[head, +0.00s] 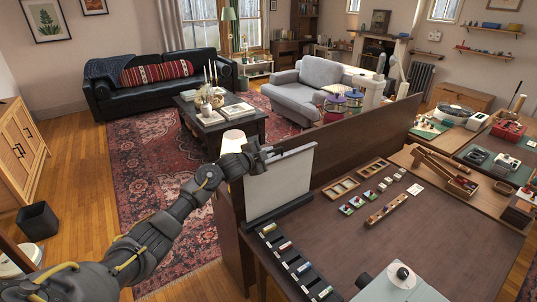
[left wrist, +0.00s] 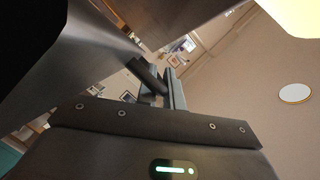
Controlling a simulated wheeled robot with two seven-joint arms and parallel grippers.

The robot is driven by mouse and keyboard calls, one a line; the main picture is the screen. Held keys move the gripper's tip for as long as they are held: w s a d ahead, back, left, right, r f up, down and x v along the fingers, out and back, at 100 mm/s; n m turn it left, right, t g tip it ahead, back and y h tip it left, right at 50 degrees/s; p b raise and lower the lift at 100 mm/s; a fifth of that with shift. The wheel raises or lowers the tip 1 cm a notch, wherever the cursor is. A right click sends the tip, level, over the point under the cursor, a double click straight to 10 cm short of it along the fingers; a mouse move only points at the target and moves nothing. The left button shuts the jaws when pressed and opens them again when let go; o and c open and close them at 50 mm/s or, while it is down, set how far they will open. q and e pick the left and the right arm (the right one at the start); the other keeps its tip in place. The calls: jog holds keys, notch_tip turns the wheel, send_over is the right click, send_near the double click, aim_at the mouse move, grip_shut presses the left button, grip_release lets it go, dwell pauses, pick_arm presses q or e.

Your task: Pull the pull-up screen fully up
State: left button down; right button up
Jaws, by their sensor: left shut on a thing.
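The pull-up screen (head: 280,187) stands at the left end of the brown table, its pale sheet raised out of a dark base (head: 279,213). A thin dark bar (head: 291,151) runs along its top edge. My left gripper (head: 264,154) is at the upper left part of the screen and is shut on its top bar. In the left wrist view its fingers (left wrist: 163,88) show past the dark palm, and a grey surface, likely the screen (left wrist: 75,65), fills the upper left. The exact grip point is partly hidden. My right gripper is not in view.
A wooden panel (head: 350,132) rises along the table's back edge behind the screen. A black tray of small items (head: 296,263) lies in front of the base. A lit lamp (head: 233,141) stands behind my gripper. The middle of the brown table (head: 420,235) is mostly clear.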

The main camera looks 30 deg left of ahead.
pick_arm(q)
jog(key=c, duration=1.5)
grip_release()
jog(key=shift+s, duration=0.1)
jog(key=b+v, duration=0.2)
jog(key=v, duration=0.8)
jog(key=shift+s+r, duration=0.15)
jog(key=shift+s, duration=0.2)
jog(key=shift+b, duration=0.3)
